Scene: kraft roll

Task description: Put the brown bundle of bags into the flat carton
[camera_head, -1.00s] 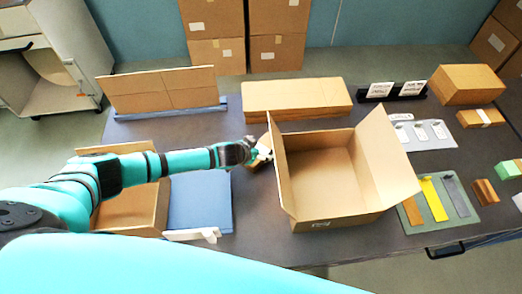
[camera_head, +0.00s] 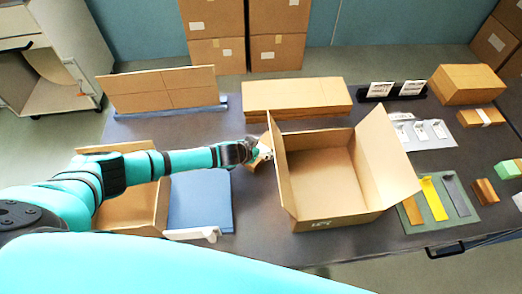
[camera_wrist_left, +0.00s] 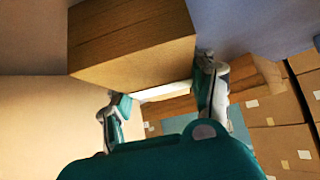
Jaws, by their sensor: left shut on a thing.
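My left gripper (camera_head: 258,153) is shut on a brown bundle (camera_wrist_left: 130,42) with a white band. The wrist view shows a finger on either side of it. In the head view only a small part of the bundle shows, between the gripper and the left flap of a large open carton (camera_head: 345,222). That carton looks empty, its flaps standing out. Another open carton (camera_head: 150,200) lies at the left, partly hidden under my left arm. I cannot tell whether the bundle touches the flap. My right gripper is not in view.
A closed flat brown stack (camera_head: 296,94) lies behind the open carton. A cardboard panel (camera_head: 160,88) stands at the back left. A blue board (camera_head: 200,205) lies below my arm. Another banded brown bundle (camera_head: 470,118) and a green mat (camera_head: 460,212) with strips are at the right.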

